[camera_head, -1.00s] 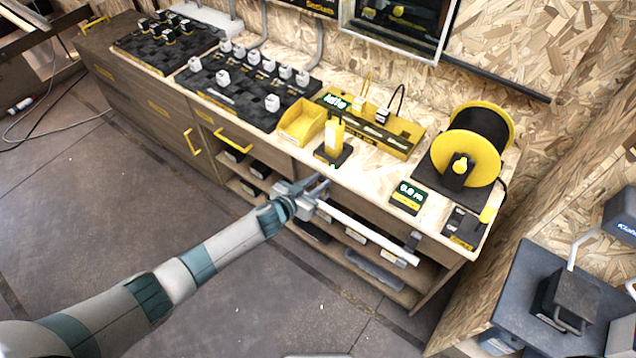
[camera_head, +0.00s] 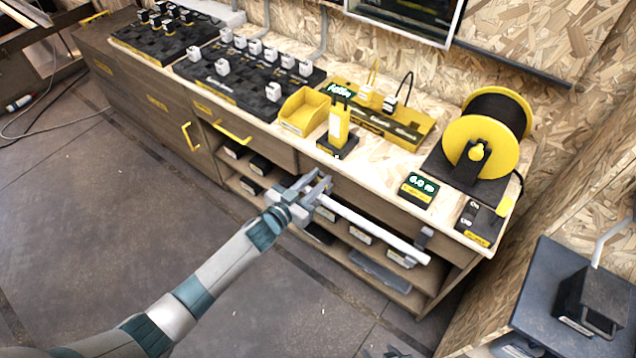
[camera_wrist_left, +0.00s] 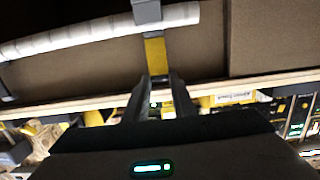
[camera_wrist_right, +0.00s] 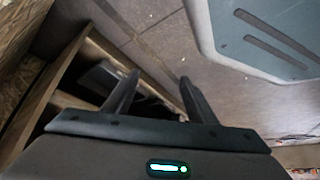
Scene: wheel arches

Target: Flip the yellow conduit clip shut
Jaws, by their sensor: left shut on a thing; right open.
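A white conduit (camera_head: 375,227) runs along the front of the workbench, and it also crosses the top of the left wrist view (camera_wrist_left: 75,36). The yellow conduit clip shows as a yellow strip (camera_wrist_left: 155,56) below a grey bracket (camera_wrist_left: 147,12) on the conduit. My left gripper (camera_head: 325,182) is at the conduit's left end. In the left wrist view its fingers (camera_wrist_left: 161,82) are around the strip's lower end, shut on it. The clip appears swung away from the conduit. A dark grey clip (camera_head: 425,237) is at the right end. My right gripper (camera_wrist_right: 158,78) is open and empty, away from the conduit.
The workbench top above holds a yellow bin (camera_head: 303,111), a yellow upright device (camera_head: 338,128), a cable reel (camera_head: 482,145) and a small display (camera_head: 418,190). Open shelves with boxes lie below the conduit. A dark stand (camera_head: 560,300) is at right. The floor in front is clear.

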